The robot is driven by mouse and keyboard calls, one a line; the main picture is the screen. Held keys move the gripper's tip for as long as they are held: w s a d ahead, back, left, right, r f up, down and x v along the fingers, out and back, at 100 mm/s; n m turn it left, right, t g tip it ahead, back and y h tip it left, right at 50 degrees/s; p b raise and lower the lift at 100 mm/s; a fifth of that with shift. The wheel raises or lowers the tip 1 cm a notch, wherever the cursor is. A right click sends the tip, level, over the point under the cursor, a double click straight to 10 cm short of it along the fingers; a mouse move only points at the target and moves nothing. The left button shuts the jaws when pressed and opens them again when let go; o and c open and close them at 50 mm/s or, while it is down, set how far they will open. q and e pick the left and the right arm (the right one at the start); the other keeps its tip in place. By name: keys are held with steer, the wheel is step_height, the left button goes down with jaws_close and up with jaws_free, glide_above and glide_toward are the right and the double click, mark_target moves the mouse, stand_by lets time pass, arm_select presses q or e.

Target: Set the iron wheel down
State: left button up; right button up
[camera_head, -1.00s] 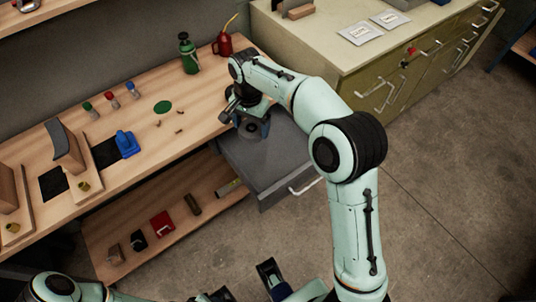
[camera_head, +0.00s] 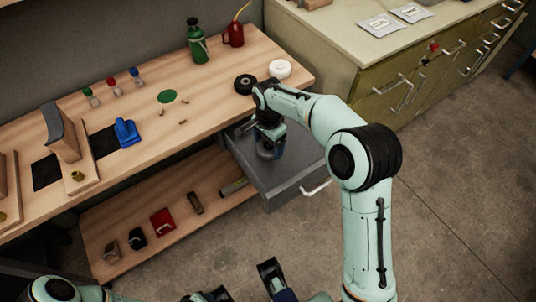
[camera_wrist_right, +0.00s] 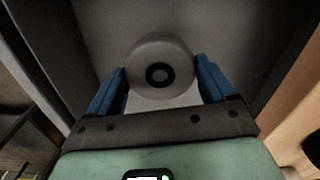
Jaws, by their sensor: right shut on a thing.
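The iron wheel (camera_wrist_right: 160,65) is a grey disc with a dark ring at its hub. In the right wrist view it sits between the blue fingers of my right gripper (camera_wrist_right: 161,85), which is shut on it. In the head view my right gripper (camera_head: 268,150) points down inside the open grey drawer (camera_head: 300,160) under the bench's right end. The wheel is mostly hidden there by the gripper. I cannot tell whether it touches the drawer floor. Dark parts of my left gripper (camera_head: 245,287) show at the bottom edge, partly cut off.
A black wheel (camera_head: 244,84) and a white wheel (camera_head: 280,69) lie on the wooden bench (camera_head: 215,105) above the drawer. A green bottle (camera_head: 197,42) and a red oil can (camera_head: 234,33) stand behind. A lower shelf (camera_head: 180,222) holds several small items.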

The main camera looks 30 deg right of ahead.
mark_target(268, 145)
arm_select(q)
steer(key=shift+w+a+f+t+b, duration=0.2)
steer(key=shift+w+a+f+b, duration=0.15)
steer(key=shift+w, duration=0.25)
steer(key=shift+w+a+f+t+b, duration=0.2)
steer(key=shift+w+a+f+b, duration=0.1)
steer(key=shift+w+f, duration=0.2)
arm_select(e)
steer(key=shift+f, duration=3)
steer(key=shift+f, duration=0.2)
steer(key=o, duration=1.4)
step_height(268, 145, up, 12)
steer(key=p, duration=0.3)
steer(key=shift+f, duration=0.2)
arm_select(q)
steer(key=s+d+r+g, duration=0.1)
steer(key=s+d+r, duration=0.1)
steer(key=s+r, duration=0.1)
steer(key=shift+s+d+r+g, duration=0.2)
steer(key=shift+s+r+g, duration=0.15)
steer(key=shift+s, duration=0.5)
arm_select(e)
steer(key=shift+r, duration=0.4)
steer(key=shift+f, duration=0.1)
